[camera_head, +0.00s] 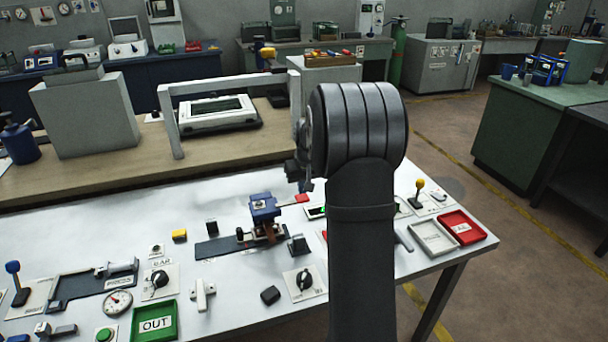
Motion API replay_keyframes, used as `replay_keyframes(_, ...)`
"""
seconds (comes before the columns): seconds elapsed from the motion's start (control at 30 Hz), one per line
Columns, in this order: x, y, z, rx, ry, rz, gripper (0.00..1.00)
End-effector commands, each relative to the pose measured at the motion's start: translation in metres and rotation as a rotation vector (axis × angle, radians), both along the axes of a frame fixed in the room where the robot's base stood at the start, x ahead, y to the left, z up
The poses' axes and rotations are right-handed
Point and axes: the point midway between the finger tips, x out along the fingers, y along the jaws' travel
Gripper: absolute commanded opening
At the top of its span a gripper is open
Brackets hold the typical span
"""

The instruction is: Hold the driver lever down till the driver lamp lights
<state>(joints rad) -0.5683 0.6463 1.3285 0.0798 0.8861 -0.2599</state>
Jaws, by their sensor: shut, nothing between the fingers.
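A blue device (262,208) with a red handle (292,200) sticking out to its right stands on the white table. A lever with a yellow knob (419,188) stands upright at the right, and one with a blue knob (14,277) at the far left. I cannot read which is the driver lever. My gripper (304,182) is shut and empty, apart from and above the table, partly hidden by my dark arm.
A green OUT tray (155,323), a gauge (118,302), dial panels (304,282) and a small black block (270,295) crowd the table front. White (420,250) and red (474,239) trays lie at right. A grey frame (175,125) rises behind on the wooden bench.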

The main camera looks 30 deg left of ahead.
Motion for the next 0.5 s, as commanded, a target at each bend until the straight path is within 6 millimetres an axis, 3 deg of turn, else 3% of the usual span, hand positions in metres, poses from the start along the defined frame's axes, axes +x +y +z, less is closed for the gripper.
replay_keyframes(0.13, -0.0003, -0.0004, -0.0124, -0.001, 0.002, 0.000, 0.00)
replay_keyframes(0.5, -0.0001, -0.0004, -0.0143, 0.000, 0.000, -0.001, 0.00)
